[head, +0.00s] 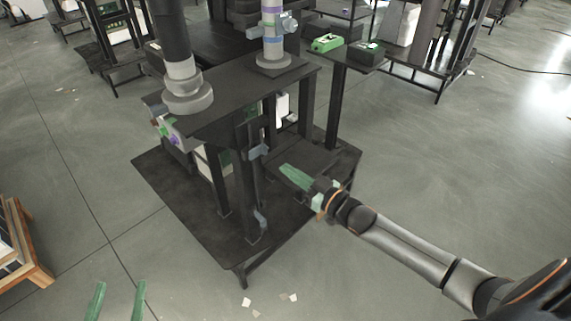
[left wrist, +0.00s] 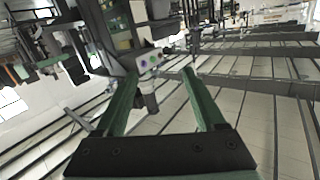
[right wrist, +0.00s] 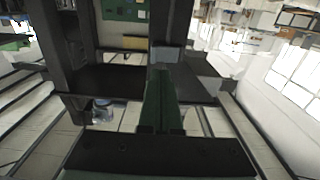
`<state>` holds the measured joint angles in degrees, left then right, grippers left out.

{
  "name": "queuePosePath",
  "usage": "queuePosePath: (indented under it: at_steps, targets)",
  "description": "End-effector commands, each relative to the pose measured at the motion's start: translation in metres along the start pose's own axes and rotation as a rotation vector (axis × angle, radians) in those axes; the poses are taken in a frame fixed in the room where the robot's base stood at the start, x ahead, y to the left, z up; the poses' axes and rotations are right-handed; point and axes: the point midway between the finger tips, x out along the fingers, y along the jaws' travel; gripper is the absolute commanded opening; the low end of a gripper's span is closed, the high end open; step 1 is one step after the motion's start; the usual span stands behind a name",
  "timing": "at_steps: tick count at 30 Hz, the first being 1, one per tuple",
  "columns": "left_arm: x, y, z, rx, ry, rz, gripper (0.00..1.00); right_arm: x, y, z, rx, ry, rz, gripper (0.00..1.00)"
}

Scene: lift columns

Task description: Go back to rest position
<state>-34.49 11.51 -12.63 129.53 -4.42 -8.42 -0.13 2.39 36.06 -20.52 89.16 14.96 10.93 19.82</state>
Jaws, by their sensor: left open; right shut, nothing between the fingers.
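My left gripper (head: 117,302) shows only as two green fingertips at the lower left of the head view, over bare floor. In the left wrist view its green fingers (left wrist: 158,88) are spread apart with nothing between them. My right gripper (head: 290,172) reaches in from the lower right of the head view, beside the dark workstation (head: 200,122). In the right wrist view its green fingers (right wrist: 161,85) are closed together with nothing visible between them. The fingertips appear close to the workstation's lower shelf; I cannot tell whether they touch it.
The dark workstation with posts and a wide base plate (head: 180,195) stands in front of me. A green device (head: 326,43) sits on a side stand behind it. A wooden pallet (head: 22,250) is at the left edge. Floor on the right is open; small scraps (head: 288,297) lie in front.

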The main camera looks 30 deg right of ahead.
Motion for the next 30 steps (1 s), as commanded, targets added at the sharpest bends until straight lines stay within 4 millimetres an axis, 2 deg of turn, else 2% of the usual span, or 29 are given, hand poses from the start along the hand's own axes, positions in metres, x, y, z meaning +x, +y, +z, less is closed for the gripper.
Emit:
queuePosePath:
  at_steps: [14, 17, 20, 23, 27, 30]
  targets:
    - [0.000, 0.000, -0.001, 0.000, 0.000, 0.000, 0.72, -0.001, 0.000, 0.000, 0.000, 0.001, 0.000, 0.00]
    - [0.000, 0.000, 0.003, -0.003, -0.011, 0.001, 0.72, -0.003, -0.005, 0.005, 0.004, -0.011, 0.000, 0.00]
    - [-0.001, 0.003, 0.018, -0.017, -0.059, 0.003, 0.72, -0.013, -0.027, 0.026, 0.021, -0.066, -0.001, 0.00]
    - [-0.005, 0.008, 0.049, -0.048, -0.161, 0.009, 0.72, -0.037, -0.068, 0.061, 0.046, -0.178, 0.001, 0.00]
    - [-0.017, 0.020, 0.100, -0.101, -0.336, 0.023, 0.72, -0.086, -0.126, 0.105, 0.074, -0.369, 0.014, 0.00]
    - [-0.028, 0.029, 0.130, -0.130, -0.441, 0.034, 0.72, -0.118, -0.154, 0.123, 0.085, -0.485, 0.024, 0.00]
